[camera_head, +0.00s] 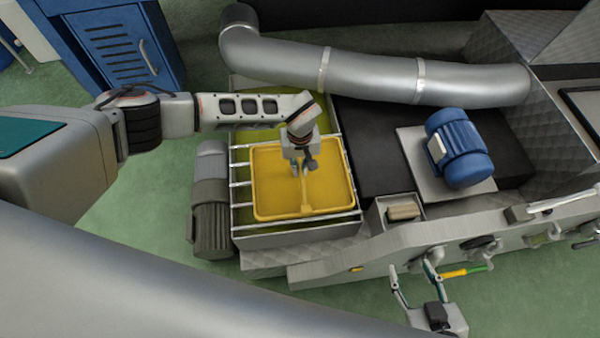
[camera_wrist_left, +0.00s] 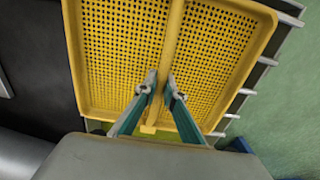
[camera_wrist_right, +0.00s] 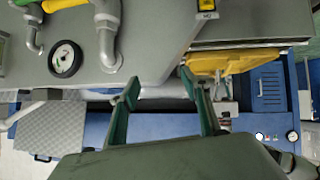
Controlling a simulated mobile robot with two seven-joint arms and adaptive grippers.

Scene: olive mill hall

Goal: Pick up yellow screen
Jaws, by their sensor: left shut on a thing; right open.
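The yellow screen (camera_head: 275,205) is a shallow rectangular tray with a perforated floor and a raised bar down its middle. It lies over the metal bars of an open tank; I cannot tell whether it touches them. My left gripper (camera_head: 302,172) is above its middle, shut on the central bar. In the left wrist view, the fingertips (camera_wrist_left: 160,88) are on both sides of the bar of the screen (camera_wrist_left: 215,50). My right gripper (camera_head: 411,268) is open and empty in front of the machine; its spread fingers show in the right wrist view (camera_wrist_right: 160,80).
The tank (camera_head: 300,238) holds yellow-green liquid. A grey duct (camera_head: 375,78) runs behind it. A blue motor (camera_head: 460,148) stands to the right, and a small box (camera_head: 380,215) holds a tan block. A blue cabinet (camera_head: 120,50) stands back left.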

